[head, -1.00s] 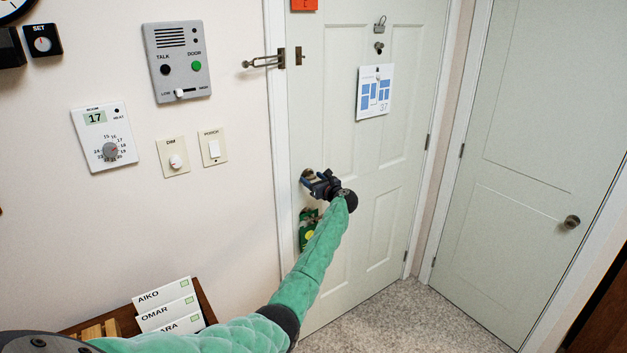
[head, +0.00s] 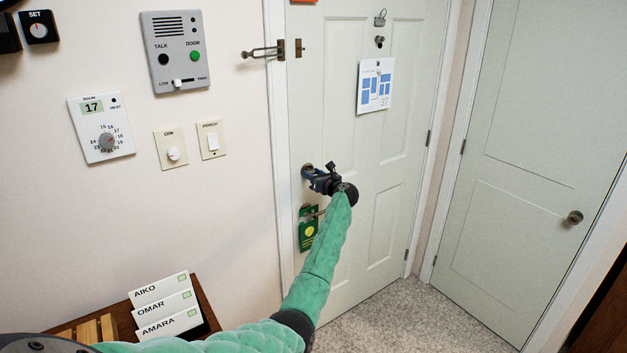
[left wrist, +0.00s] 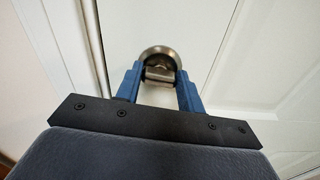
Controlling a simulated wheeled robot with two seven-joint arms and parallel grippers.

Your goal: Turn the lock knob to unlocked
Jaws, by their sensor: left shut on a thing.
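The lock knob (left wrist: 159,74) is a metal thumb-turn on a round metal plate (left wrist: 160,54) on the white door (head: 350,140). In the left wrist view its bar lies across the picture between my two blue fingers. My left gripper (left wrist: 160,88) is shut on the knob. In the head view my left gripper (head: 315,178) is at the door's left edge, and the round plate (head: 307,170) shows just behind its fingers; the knob itself is mostly hidden there. My right gripper is not in view.
A green hanger tag (head: 308,232) hangs on the door handle just below my gripper. A swing-bar latch (head: 265,51) is higher on the frame. A card rack (head: 165,305) stands at lower left. A second door (head: 540,150) is at the right.

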